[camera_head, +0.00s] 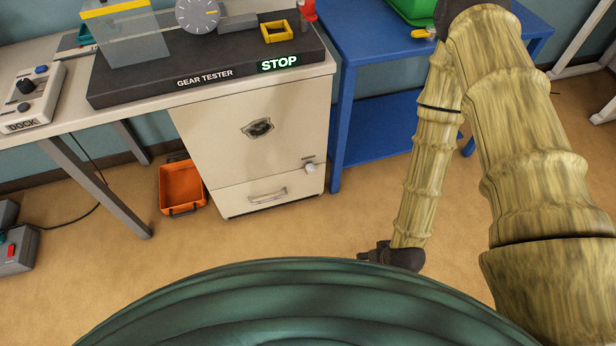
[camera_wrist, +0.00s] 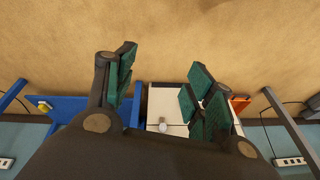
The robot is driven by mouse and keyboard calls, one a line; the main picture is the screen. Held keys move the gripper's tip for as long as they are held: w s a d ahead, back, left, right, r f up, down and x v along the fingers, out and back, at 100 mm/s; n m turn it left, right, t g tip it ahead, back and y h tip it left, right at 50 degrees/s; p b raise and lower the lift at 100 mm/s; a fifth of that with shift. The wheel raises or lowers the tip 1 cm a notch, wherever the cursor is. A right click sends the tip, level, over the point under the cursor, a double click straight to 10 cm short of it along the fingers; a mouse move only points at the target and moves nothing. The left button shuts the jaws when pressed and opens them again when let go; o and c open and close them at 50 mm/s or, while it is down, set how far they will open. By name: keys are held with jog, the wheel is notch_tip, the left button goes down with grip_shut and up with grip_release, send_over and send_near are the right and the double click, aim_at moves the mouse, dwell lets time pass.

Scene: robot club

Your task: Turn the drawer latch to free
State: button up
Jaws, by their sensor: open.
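The drawer latch (camera_head: 311,168) is a small pale knob at the right side of the cream cabinet, just above the drawer (camera_head: 252,196). A small dark-lettered label sits above the latch, too small to read. Which way the latch is turned is hard to tell. In the wrist view the pale latch knob (camera_wrist: 162,127) shows between the finger bases, apart from them. My gripper (camera_wrist: 165,75) is open and empty, with green-padded fingers. In the head view my gripper (camera_head: 388,256) hangs low to the right of the cabinet, partly hidden by my body.
An orange bin (camera_head: 181,186) stands on the floor left of the cabinet. A blue table (camera_head: 375,45) stands to its right. The floor before the cabinet is clear.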

jog(key=w+a+f+n+t+y+b, duration=0.1)
jog(key=w+a+f+t+b, duration=0.1)
jog(key=w+a+f+b, duration=0.25)
jog(key=w+a+f+t+y+b, duration=0.1)
jog(key=w+f+t+b, duration=0.1)
jog(key=w+f+b, duration=0.4)
jog(key=w+a+f+n+t+b, duration=0.1)
jog(key=w+a+f+t+b, duration=0.1)
jog(key=w+a+b, duration=0.3)
jog(key=t+y+b, duration=0.2)
jog(key=t+b, duration=0.6)
jog(key=b, duration=1)
send_near(312, 171)
jog(key=shift+n, duration=0.4)
jog(key=b+x, duration=0.4)
jog(key=x, duration=0.7)
jog(key=shift+c, duration=0.2)
jog(key=c, duration=1)
